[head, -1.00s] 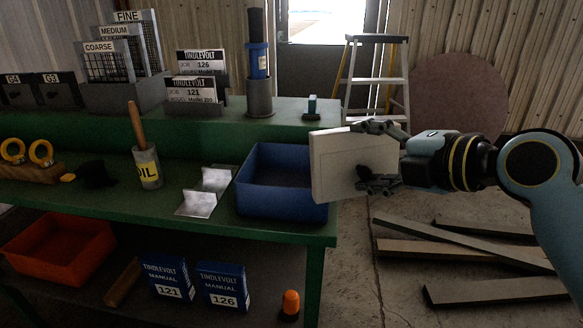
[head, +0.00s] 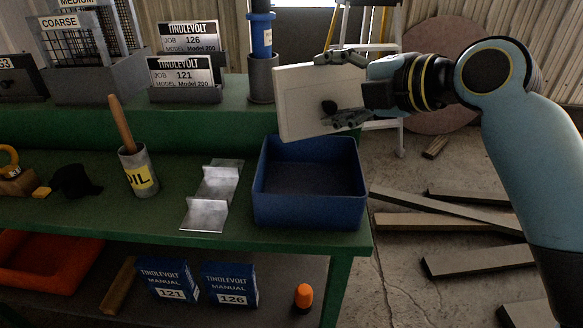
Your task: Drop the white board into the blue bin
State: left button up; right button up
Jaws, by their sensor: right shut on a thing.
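The white board (head: 300,98) is a pale, flat rectangular piece, held on edge above the back part of the blue bin. My right gripper (head: 338,88) is shut on the board at its right side, with one finger along the top and one lower on its face. The blue bin (head: 308,208) stands open and upright at the right end of the green bench. Its visible floor looks empty. The board's lower edge looks close to the bin's back rim; the exact gap is hard to tell. My left gripper is not in view.
A bent metal bracket (head: 213,195) lies left of the bin. An oil pot with a brush (head: 138,170) stands farther left. A blue cylinder in a grey holder (head: 262,75) stands on the shelf behind. Job cards (head: 186,75) stand at the back. Planks (head: 450,222) lie on the floor at right.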

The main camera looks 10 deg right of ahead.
aim_at(337, 107)
jog(key=shift+w+a+f, duration=0.1)
jog(key=shift+w+a, duration=0.2)
jog(key=shift+w, duration=0.25)
jog(key=shift+w+f, duration=0.1)
jog(key=shift+f, duration=0.1)
jog(key=shift+s+d+f+b, duration=0.1)
jog(key=shift+s+f+b, duration=0.15)
jog(key=shift+f+b, duration=0.35)
jog(key=shift+s+d+f+b, duration=0.1)
jog(key=shift+s+f+b, duration=0.1)
jog(key=shift+f+b, duration=0.4)
notch_tip(337, 107, down, 3)
jog(key=shift+w+a+r+b, duration=0.1)
jog(key=shift+w+b, duration=0.05)
jog(key=shift+b, duration=0.75)
jog(key=o, duration=1.3)
jog(key=shift+o, duration=1.2)
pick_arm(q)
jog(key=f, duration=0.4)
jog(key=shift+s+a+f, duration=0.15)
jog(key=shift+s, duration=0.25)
pick_arm(e)
jog(key=shift+o, duration=0.2)
